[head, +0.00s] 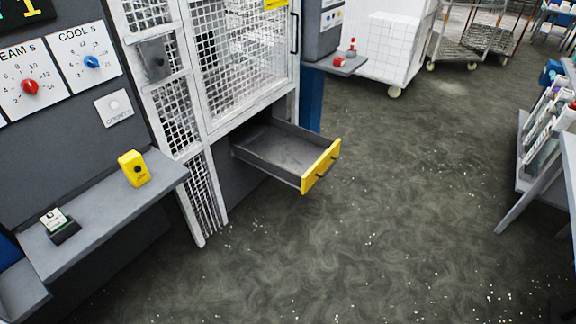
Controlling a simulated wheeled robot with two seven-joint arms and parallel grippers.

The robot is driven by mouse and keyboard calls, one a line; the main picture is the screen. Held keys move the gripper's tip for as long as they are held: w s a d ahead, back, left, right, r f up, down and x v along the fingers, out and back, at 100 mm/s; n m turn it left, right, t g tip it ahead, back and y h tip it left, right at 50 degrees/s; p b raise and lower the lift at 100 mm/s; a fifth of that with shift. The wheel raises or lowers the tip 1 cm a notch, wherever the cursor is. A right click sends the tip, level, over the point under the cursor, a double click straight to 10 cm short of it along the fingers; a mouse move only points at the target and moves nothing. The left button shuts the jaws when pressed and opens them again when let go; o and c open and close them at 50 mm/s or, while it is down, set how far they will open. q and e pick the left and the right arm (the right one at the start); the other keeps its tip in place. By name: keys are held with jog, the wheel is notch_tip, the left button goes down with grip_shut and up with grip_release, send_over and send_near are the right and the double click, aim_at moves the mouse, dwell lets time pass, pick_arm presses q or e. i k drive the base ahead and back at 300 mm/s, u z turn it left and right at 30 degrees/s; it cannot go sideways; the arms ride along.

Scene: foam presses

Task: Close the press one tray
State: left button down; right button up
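The tray looks empty. Neither of my grippers shows in the head view.
A grey shelf (100,205) at the left holds a yellow box (134,168) and a small dark holder with a card (62,226). A panel with a red knob (30,87) and a blue knob (92,62) is above it. The speckled floor (390,210) before the tray is clear.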

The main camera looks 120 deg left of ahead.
aim_at(294, 155)
jog(key=u, duration=4.25)
jog(key=i, duration=1.85)
jog(key=u, duration=0.35)
